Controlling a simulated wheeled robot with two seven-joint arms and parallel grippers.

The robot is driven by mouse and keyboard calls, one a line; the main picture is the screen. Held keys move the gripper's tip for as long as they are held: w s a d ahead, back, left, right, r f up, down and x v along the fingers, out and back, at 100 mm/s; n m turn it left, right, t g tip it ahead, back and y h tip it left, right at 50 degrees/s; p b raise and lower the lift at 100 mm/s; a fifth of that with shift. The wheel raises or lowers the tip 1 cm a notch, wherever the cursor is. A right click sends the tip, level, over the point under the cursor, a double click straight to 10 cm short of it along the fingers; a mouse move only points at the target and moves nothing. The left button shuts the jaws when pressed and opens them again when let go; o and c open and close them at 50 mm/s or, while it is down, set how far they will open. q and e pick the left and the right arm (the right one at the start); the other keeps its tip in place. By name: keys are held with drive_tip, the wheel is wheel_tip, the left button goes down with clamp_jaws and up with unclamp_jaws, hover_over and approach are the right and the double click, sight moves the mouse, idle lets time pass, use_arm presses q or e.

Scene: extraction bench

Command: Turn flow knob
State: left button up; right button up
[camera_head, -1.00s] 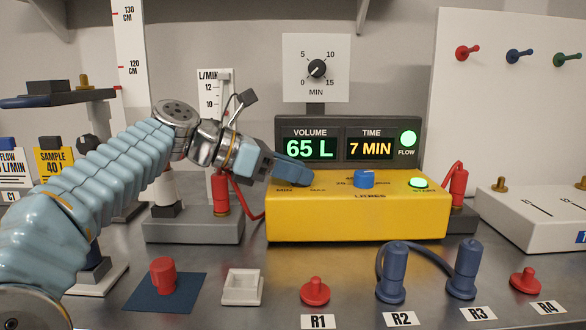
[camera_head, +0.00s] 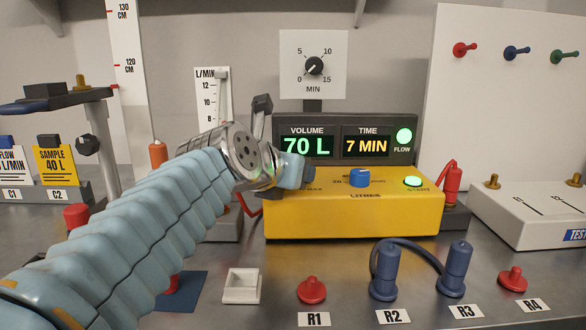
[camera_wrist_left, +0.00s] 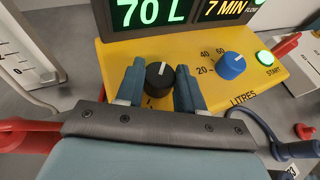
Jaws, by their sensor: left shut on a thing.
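The black flow knob (camera_wrist_left: 160,76) sits on the left part of the yellow pump box (camera_head: 400,215). My left gripper (camera_wrist_left: 159,84) is shut on it, one blue finger on each side. The knob's white mark points up in the wrist view. In the head view my left gripper (camera_head: 294,172) hides the knob, and only part of the MAX label shows beside it. The display (camera_head: 335,145) reads VOLUME 70 L and TIME 7 MIN, and the FLOW light (camera_head: 404,135) is lit green. My right gripper is not in view.
The blue LITRES knob (camera_head: 359,178) and the lit green START button (camera_head: 413,181) are right of my gripper. A timer dial (camera_head: 313,66) stands behind the display. A white tray (camera_head: 242,286) and a red plug (camera_head: 312,290) stand in front. My left arm covers the left foreground.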

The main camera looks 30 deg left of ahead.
use_arm(q)
drive_tip(key=shift+d+n+y, duration=0.1)
drive_tip(key=shift+n+y, duration=0.9)
drive_tip(key=shift+y, duration=0.1)
drive_tip(key=shift+g+y, duration=0.3)
drive_tip(key=o, duration=1)
drive_tip(key=shift+o, duration=0.2)
